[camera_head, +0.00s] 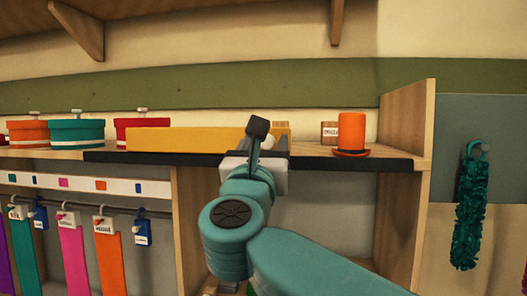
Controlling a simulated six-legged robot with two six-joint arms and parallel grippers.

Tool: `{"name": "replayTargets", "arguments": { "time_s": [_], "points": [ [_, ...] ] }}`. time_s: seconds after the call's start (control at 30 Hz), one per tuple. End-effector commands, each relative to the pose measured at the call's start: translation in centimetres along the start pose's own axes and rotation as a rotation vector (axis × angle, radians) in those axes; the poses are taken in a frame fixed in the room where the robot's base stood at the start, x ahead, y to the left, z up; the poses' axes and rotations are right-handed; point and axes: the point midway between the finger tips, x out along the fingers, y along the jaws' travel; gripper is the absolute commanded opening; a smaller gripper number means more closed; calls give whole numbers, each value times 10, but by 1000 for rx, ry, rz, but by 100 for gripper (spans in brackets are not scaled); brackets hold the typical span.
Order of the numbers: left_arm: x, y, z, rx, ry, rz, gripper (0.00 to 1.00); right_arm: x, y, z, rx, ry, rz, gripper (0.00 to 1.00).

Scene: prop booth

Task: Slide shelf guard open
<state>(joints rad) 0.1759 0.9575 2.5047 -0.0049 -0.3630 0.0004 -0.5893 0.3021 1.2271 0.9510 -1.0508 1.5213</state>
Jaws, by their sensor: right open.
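The shelf guard (185,139) looks to be the long yellow panel standing along the front of the wooden shelf, above a black front strip (330,161). My right gripper (261,138) is at the panel's right end, with its arm rising from the lower right. Its dark fingers are open and overlap the panel in the picture. I cannot tell whether they touch it. The gripper hides part of the panel's right end and of the strip. My left gripper is out of view.
A red box (141,133), a teal box (76,133) and an orange box (28,132) stand at the left. An orange hat (352,134) stands right of the gripper, before a wooden side panel (408,120). Coloured strips hang below left; a teal garland (470,210) hangs right.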

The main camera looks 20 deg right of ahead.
Motion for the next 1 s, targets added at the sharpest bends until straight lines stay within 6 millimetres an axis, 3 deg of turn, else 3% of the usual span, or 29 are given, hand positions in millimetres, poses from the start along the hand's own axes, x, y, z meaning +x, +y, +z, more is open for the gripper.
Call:
{"name": "replayTargets", "arguments": {
  "time_s": [0.17,0.4,0.63,0.8,1.0],
  "points": [
    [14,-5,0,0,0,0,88,-19,1,-4,2,-1,3,55],
    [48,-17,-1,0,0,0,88,-82,1,-7,3,-1,6,55],
    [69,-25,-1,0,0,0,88,-135,0,-5,2,1,4,55],
    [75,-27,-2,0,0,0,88,-156,0,-3,0,1,1,55],
    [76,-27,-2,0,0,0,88,-162,-1,-2,-1,2,0,55]
  ]
}}
